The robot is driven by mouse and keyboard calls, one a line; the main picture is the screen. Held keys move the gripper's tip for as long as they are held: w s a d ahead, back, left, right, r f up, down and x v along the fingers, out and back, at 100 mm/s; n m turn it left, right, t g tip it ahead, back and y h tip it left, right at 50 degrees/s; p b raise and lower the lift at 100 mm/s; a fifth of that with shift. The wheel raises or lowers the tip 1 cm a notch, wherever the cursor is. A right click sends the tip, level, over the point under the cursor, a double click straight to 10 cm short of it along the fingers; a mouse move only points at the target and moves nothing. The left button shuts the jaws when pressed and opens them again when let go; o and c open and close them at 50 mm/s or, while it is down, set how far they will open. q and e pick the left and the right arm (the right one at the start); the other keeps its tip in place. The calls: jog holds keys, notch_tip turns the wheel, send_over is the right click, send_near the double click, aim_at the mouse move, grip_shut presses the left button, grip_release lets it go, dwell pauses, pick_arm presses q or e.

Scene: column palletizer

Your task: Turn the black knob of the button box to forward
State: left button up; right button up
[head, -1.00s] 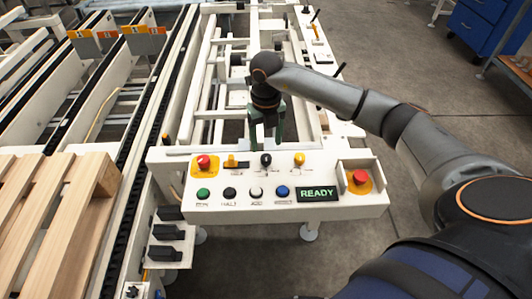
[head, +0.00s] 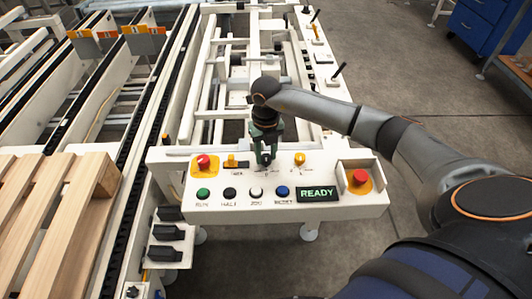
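The white button box (head: 330,204) stands in front of me with its sloped panel of buttons. Its black knob (head: 265,159) is in the upper row, between a yellow-backed switch (head: 235,162) and a yellow knob (head: 299,160). My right gripper (head: 265,158) points down at the black knob, one finger on either side, drawn in close around it. The fingers partly hide the knob, so its exact pointing direction cannot be read. My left gripper is not in view.
A red button (head: 203,161) on yellow is at the upper left of the panel. A red emergency button (head: 360,177) sits at the right. The lower row has several round buttons and a green READY display (head: 318,193). A wooden pallet (head: 60,220) lies at left.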

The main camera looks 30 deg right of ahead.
grip_shut()
jog(key=shift+r+m, duration=0.1)
jog(key=shift+m, duration=0.3)
jog(key=shift+p, duration=0.3)
jog(key=m+p, duration=0.1)
jog(key=m, duration=0.2)
jog(key=shift+m, duration=0.3)
jog(key=shift+m+p, duration=1.1)
jog(key=shift+m, duration=1.2)
jog(key=o, duration=0.5)
grip_release()
